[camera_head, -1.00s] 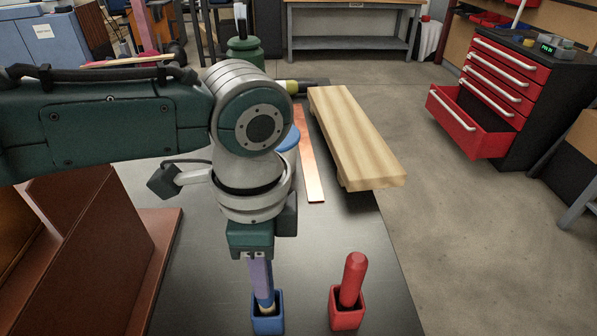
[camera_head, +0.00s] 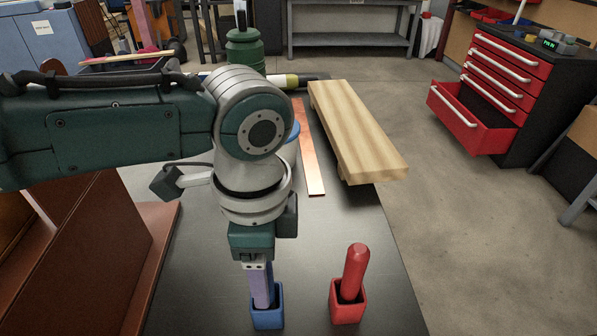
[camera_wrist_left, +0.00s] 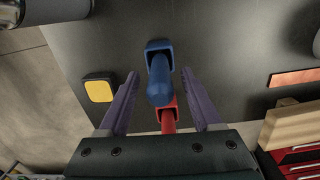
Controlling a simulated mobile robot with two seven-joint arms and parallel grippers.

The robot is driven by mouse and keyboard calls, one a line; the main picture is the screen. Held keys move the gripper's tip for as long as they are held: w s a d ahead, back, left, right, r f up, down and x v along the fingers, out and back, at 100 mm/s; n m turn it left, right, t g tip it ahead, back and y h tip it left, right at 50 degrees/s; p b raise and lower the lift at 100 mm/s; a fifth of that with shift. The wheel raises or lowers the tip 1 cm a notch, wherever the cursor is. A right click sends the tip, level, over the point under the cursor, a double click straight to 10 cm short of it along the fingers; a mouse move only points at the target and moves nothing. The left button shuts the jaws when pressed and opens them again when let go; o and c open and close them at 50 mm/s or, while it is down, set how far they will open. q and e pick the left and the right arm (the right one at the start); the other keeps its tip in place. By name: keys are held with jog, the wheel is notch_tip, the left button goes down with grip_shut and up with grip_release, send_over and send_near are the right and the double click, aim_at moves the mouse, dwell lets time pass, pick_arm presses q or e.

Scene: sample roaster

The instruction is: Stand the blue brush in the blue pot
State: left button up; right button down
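The blue pot (camera_head: 268,320) stands on the dark table, left of a red pot. The blue brush (camera_wrist_left: 160,82) is upright in the blue pot (camera_wrist_left: 158,45) in the left wrist view, its handle pointing toward the camera. In the head view the brush is mostly hidden behind a purple finger. My left gripper (camera_wrist_left: 160,88) points down over the blue pot, its two purple fingers apart on either side of the brush handle, with visible gaps. In the head view the left gripper (camera_head: 262,305) is just above the pot. My right gripper is out of view.
A red brush (camera_head: 354,268) stands in the red pot (camera_head: 347,312), close on the right. A copper strip (camera_head: 310,160) and a wooden plank (camera_head: 355,130) lie farther back. A yellow-topped square item (camera_wrist_left: 98,90) is near the table edge. Brown panels (camera_head: 80,250) stand left.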

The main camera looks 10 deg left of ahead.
pick_arm(q)
notch_tip(320, 180, up, 10)
jog(key=p, duration=0.3)
jog(key=shift+d, duration=0.1)
dwell(0.3)
